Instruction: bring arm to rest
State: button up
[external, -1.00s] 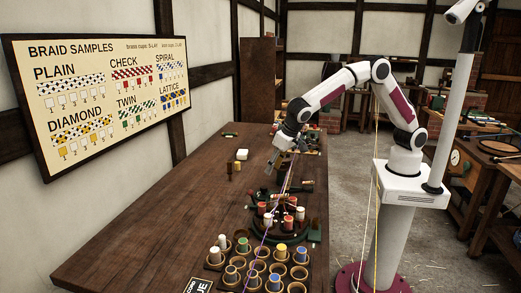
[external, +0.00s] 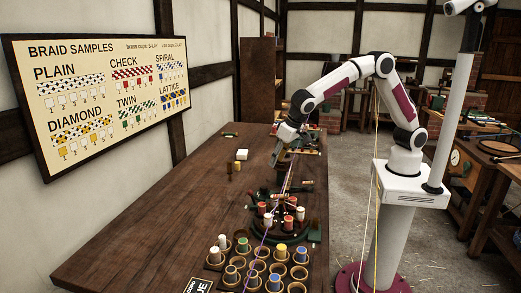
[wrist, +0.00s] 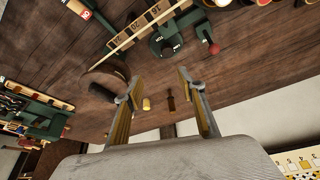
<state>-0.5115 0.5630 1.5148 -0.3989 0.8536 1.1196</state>
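My gripper (external: 279,158) hangs over the far part of the long wooden table (external: 160,205), at the end of my raised, bent arm. In the wrist view my gripper (wrist: 157,92) shows two fingers spread wide apart with nothing between them. The fingertips are above the table top and touch nothing that I can see.
A round braiding stand (external: 280,228) with white and red bobbins is on the table, nearer the camera than my gripper. Several cups (external: 256,266) with bobbins stand at the front. The table's left side is clear.

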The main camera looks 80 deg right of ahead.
jog(key=s+d+r+n+y, duration=0.1)
jog(key=s+d+r+n, duration=0.1)
jog(key=s+d+r, duration=1.3)
jog(key=s+d+f+n, duration=0.1)
jog(key=s+d, duration=0.3)
jog(key=s, duration=0.6)
jog(key=s+d+f+n+t, duration=0.1)
jog(key=s+d, duration=0.3)
jog(key=s, duration=0.6)
jog(key=shift+s+d+f+t+y, duration=0.2)
jog(key=shift+d+f+t+y, duration=0.1)
jog(key=shift+f, duration=0.15)
dwell(0.5)
